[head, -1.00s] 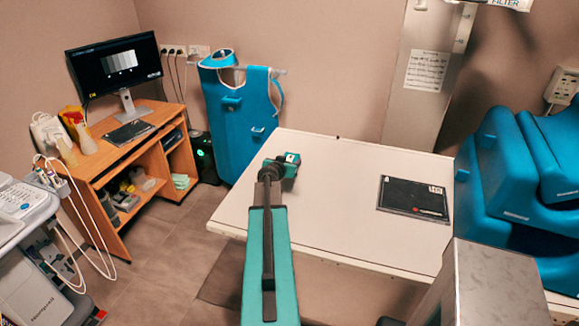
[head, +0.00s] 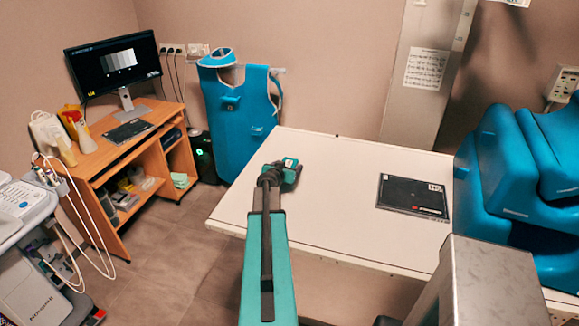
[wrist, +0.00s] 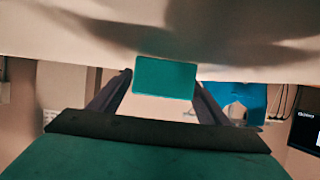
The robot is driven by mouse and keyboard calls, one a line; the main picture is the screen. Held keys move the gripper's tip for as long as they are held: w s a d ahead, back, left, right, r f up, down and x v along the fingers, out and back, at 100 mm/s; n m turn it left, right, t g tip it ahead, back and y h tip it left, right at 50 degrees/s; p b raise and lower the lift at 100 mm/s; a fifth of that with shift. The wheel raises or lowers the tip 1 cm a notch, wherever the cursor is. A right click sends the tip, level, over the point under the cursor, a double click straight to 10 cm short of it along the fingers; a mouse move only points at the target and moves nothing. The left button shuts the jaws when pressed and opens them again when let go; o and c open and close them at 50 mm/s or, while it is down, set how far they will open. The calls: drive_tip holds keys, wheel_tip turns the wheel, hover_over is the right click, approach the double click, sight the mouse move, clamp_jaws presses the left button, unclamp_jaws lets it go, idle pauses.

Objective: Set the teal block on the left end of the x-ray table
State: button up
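The teal block (wrist: 165,77) is between the two fingers of my gripper (wrist: 163,88) in the wrist view, with a finger along each side. My gripper is shut on it. In the head view the block (head: 291,163) shows at the far end of my arm, over the left part of the white x-ray table (head: 330,225). The block appears a little above the tabletop, and a dark shadow falls on the table in the wrist view. Its underside and exact height are hidden.
A black flat cassette (head: 413,197) lies on the table to the right. Blue padded cushions (head: 540,160) stand at the right edge. A blue apron (head: 238,120) hangs behind the left end. The tabletop between block and cassette is clear.

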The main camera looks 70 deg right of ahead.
drive_tip(key=shift+r+p, duration=0.15)
drive_tip(key=shift+p, duration=0.15)
drive_tip(key=shift+b+v, duration=0.7)
drive_tip(key=shift+v, duration=0.55)
drive_tip(key=shift+b+v, duration=1.55)
drive_tip(key=shift+v, duration=3.15)
